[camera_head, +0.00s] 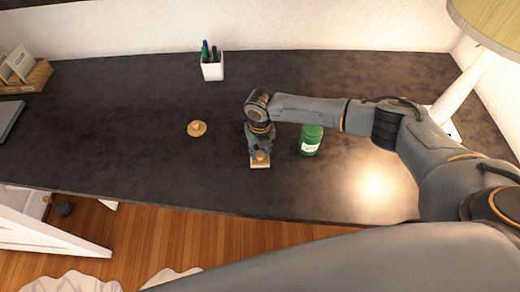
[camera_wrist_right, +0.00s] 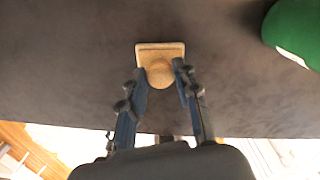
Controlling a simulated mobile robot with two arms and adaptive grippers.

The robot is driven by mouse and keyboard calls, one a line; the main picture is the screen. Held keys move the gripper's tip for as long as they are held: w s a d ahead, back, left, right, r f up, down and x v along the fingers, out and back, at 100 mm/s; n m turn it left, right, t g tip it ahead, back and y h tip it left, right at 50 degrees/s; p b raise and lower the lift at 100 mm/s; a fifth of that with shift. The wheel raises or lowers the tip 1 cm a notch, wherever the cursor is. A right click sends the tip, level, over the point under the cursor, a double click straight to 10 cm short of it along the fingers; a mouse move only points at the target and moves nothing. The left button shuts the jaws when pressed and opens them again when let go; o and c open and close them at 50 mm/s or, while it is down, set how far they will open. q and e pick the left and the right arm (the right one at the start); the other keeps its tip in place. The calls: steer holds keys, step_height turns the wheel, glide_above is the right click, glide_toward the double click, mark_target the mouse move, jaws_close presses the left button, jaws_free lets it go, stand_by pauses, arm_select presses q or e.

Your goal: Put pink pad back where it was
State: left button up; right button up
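I see no pink pad in either view. A light wooden stamp-like piece (camera_head: 260,165) with a square base and round knob is at the front middle of the dark desk. It also shows in the right wrist view (camera_wrist_right: 160,48). My right gripper (camera_head: 260,152) points down over it. In the right wrist view my right fingertips (camera_wrist_right: 160,68) are on both sides of the knob, with little or no gap. I cannot tell whether they grip it, or whether its base touches the desk. My left gripper is out of view.
A round wooden piece with a knob (camera_head: 197,128) lies to the left. A green bottle (camera_head: 311,140) stands close on the right, by my right arm. A white pen cup (camera_head: 212,70) stands at the back. A lamp (camera_head: 462,85) is at right. The desk's left middle is clear.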

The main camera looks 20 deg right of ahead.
mark_target(260, 154)
steer(key=o, duration=0.4)
steer(key=shift+c, duration=0.2)
steer(key=shift+r, duration=0.1)
steer(key=shift+r, duration=0.25)
step_height(260, 154, up, 12)
steer(key=b, duration=0.3)
steer(key=shift+f, duration=0.25)
